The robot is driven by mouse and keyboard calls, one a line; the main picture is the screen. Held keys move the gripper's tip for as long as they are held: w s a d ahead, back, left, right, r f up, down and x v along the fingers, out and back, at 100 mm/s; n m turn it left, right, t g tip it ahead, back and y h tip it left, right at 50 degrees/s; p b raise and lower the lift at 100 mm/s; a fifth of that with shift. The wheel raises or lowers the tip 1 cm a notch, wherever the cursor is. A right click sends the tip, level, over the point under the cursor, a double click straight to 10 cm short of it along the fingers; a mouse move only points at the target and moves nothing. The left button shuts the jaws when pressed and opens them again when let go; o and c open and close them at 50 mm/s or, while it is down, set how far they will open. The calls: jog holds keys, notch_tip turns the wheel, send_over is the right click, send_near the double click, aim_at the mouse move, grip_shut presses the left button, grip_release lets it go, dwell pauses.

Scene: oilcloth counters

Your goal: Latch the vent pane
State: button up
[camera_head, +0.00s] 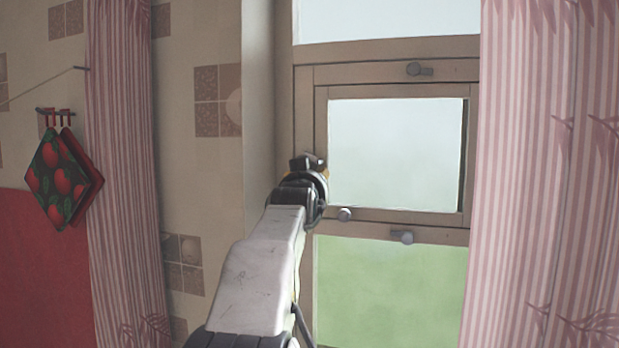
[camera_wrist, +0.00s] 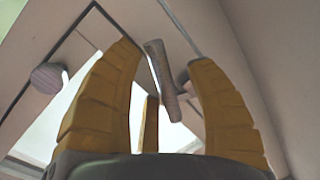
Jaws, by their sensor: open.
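The vent pane (camera_head: 396,150) is a small framed glass pane in the upper middle of the window in the head view. Its frame sits within the wooden window frame, with a thin dark line around it; I cannot tell whether it is fully flush. A round grey knob (camera_head: 344,214) is on its lower left. Grey turn catches sit on the frame above (camera_head: 418,69) and below (camera_head: 402,237). My gripper (camera_head: 308,164) is at the pane's left side. In the wrist view my open yellow fingers (camera_wrist: 164,58) are on either side of a grey bar (camera_wrist: 162,78), apparently a catch.
A round knob (camera_wrist: 48,78) shows left of the fingers in the wrist view. Striped pink curtains (camera_head: 545,170) hang at right and left (camera_head: 122,150). A tiled wall (camera_head: 200,130) and hanging red-patterned potholders (camera_head: 62,180) are at left, away from my arm.

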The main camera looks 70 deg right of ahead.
jog(key=shift+o, duration=0.3)
jog(key=shift+d, duration=0.1)
grip_shut()
dwell(0.4)
